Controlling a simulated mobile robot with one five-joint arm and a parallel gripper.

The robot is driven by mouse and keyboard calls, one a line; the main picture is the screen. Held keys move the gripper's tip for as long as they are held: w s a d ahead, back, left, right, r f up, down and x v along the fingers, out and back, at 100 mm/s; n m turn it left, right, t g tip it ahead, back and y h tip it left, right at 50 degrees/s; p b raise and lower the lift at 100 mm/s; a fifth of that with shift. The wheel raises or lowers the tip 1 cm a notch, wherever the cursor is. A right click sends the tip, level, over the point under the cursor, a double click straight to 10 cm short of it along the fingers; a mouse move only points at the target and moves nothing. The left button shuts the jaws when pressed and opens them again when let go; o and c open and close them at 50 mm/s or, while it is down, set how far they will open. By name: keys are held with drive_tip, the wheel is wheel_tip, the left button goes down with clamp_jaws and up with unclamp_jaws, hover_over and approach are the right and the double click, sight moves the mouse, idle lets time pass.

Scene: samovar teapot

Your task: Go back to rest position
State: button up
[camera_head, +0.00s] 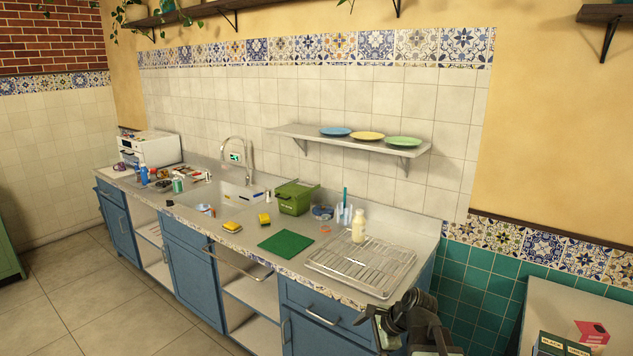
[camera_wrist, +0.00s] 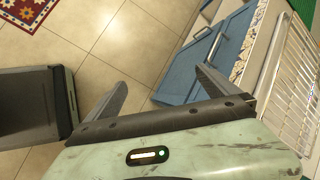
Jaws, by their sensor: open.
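My gripper (camera_wrist: 160,78) is open and empty in the wrist view. Its two dark fingers stand apart, with floor tiles and part of a blue cabinet (camera_wrist: 207,54) behind them. In the head view, part of my arm shows at the bottom right, in front of the counter's right end. The gripper's fingers cannot be made out clearly there.
The counter carries a drying rack (camera_head: 361,265), a green cloth (camera_head: 286,242), a green bin (camera_head: 295,198), a cream bottle (camera_head: 358,226) and a white appliance (camera_head: 152,149). A wall shelf (camera_head: 290,131) holds three plates. A white surface (camera_head: 560,300) with boxes stands at right. Floor (camera_head: 120,310) at left is clear.

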drive_tip(key=s+a+f+n+g+h, duration=0.2)
drive_tip(key=s+a+f+n, duration=0.15)
drive_tip(key=s+n, duration=0.2)
drive_tip(key=s+d+n+g+h, duration=0.2)
drive_tip(key=s+d+n, duration=0.3)
drive_tip(key=n, duration=0.5)
drive_tip(key=shift+d+f+h, duration=0.35)
drive_tip(key=shift+d+h, duration=0.25)
drive_tip(key=shift+d, duration=0.15)
drive_tip(key=shift+n, duration=0.25)
